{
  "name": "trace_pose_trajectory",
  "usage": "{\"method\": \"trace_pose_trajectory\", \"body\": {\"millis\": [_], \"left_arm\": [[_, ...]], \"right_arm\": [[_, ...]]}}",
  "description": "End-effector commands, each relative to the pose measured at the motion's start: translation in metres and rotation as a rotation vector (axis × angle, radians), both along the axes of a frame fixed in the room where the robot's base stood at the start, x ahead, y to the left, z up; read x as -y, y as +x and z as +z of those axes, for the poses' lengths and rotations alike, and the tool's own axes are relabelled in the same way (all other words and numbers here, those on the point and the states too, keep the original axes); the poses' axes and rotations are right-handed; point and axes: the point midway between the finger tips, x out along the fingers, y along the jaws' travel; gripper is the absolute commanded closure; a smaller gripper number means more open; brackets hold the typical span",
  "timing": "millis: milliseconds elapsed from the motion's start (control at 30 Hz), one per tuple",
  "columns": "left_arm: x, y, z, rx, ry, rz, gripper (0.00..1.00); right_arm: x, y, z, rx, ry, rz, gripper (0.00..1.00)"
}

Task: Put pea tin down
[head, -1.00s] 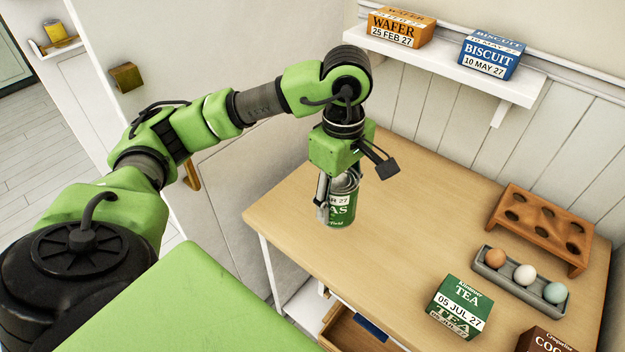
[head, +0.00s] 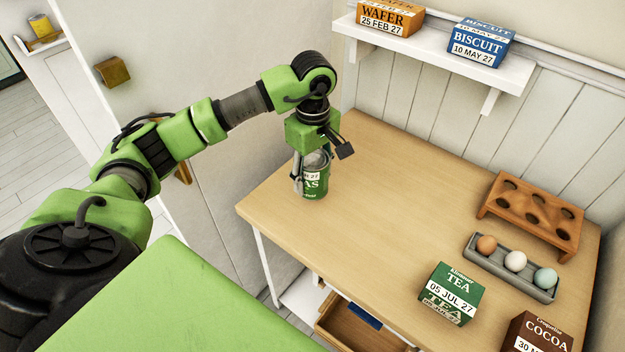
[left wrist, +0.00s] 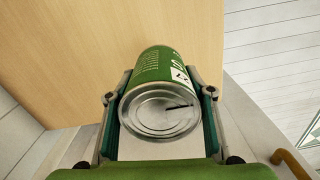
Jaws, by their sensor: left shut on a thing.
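The green pea tin (head: 314,186) is upright at the left part of the wooden table (head: 385,205), near its left edge. I cannot tell for certain whether its base touches the table. My left gripper (head: 311,178) comes down from above and is shut on the tin, one finger on each side. In the left wrist view the tin (left wrist: 158,108) sits between the two fingers, its silver lid towards the camera. The far side of the tin is hidden. My right gripper is not in view.
A tea box (head: 451,293), a cocoa box (head: 538,335), a grey tray (head: 497,272) with three eggs and a brown holed rack (head: 530,216) occupy the right side. A wall shelf (head: 440,55) holds wafer (head: 388,18) and biscuit (head: 481,43) boxes. The table's middle is clear.

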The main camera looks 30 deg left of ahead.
Motion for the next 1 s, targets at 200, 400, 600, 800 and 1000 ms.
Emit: {"method": "trace_pose_trajectory", "body": {"millis": [200, 400, 600, 800, 1000], "left_arm": [[-0.011, 0.018, -0.023, 0.003, -0.003, 0.002, 0.86], [-0.017, 0.025, -0.034, 0.003, -0.002, 0.002, 0.86], [-0.016, 0.024, -0.059, 0.001, -0.002, 0.001, 0.86], [-0.016, 0.025, -0.063, 0.006, -0.001, 0.001, 0.86], [-0.016, 0.024, -0.068, 0.004, -0.001, 0.001, 0.49]], "right_arm": [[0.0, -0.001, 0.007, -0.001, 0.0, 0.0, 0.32], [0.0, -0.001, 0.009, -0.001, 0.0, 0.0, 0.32], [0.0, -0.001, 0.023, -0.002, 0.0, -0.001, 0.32], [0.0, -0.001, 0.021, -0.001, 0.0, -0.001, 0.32], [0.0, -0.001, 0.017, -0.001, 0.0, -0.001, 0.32]]}}
